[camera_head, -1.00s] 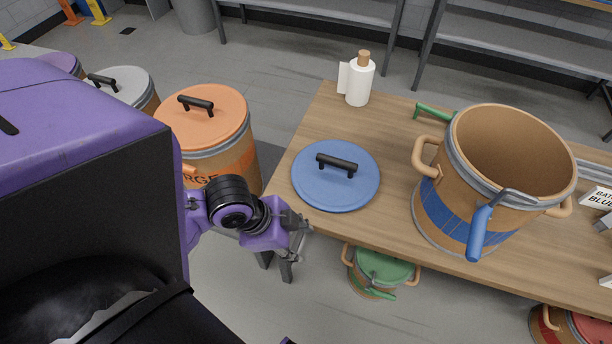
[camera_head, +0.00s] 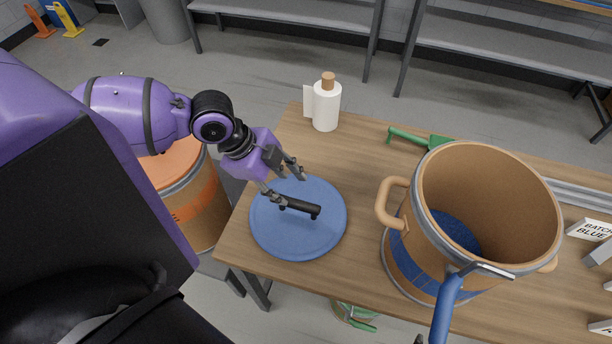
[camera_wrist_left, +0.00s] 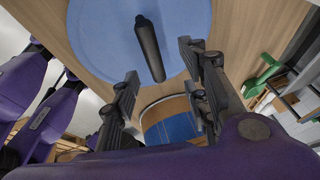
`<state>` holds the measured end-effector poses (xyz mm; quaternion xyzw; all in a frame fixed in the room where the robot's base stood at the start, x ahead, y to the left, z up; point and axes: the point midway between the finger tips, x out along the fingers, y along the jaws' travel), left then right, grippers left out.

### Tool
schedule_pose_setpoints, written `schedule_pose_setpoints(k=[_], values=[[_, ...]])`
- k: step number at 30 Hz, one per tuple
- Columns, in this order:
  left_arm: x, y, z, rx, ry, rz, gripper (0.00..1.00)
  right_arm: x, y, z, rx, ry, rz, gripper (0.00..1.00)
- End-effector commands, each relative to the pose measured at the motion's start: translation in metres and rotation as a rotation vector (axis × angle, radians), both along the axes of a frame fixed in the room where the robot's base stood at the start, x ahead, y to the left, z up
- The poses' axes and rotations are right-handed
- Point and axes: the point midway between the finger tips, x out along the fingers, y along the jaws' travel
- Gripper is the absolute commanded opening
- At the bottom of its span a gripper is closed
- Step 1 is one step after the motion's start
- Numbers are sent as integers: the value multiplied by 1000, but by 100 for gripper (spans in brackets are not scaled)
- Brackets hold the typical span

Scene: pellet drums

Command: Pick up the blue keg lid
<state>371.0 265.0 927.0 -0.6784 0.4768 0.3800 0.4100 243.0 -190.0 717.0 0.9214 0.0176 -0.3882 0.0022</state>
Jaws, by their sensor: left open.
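The blue keg lid (camera_head: 275,236) lies flat on the wooden table, left of the open keg, with a black bar handle (camera_head: 299,208) on top. My left gripper (camera_head: 286,184) is at the lid's upper edge, its fingers by the left end of the handle. In the left wrist view the gripper (camera_wrist_left: 160,95) has its fingers spread wide. The handle (camera_wrist_left: 150,48) reaches toward the gap between them over the blue lid (camera_wrist_left: 105,40). I cannot tell whether the fingers touch the handle. My right gripper is not in view.
The open keg (camera_head: 400,262) with a blue band stands right of the lid on the table (camera_head: 360,160). A white bottle (camera_head: 326,106) and a green scoop (camera_head: 420,139) are behind. An orange-lidded drum (camera_head: 195,205) stands on the floor left of the table.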

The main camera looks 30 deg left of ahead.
Motion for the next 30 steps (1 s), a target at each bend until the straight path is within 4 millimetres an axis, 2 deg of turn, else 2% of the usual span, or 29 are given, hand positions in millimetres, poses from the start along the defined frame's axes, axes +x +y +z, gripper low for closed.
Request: schedule_pose_setpoints(k=[3,7,16,25,30], values=[[2,-6,-15,-4,4,1,42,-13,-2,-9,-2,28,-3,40],[5,-11,-26,-4,3,1,42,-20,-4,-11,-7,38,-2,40],[12,-25,-62,-2,0,1,42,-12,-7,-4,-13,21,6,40],[13,-26,-68,1,1,0,42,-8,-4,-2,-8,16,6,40],[13,-26,-68,1,1,0,21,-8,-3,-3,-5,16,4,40]])
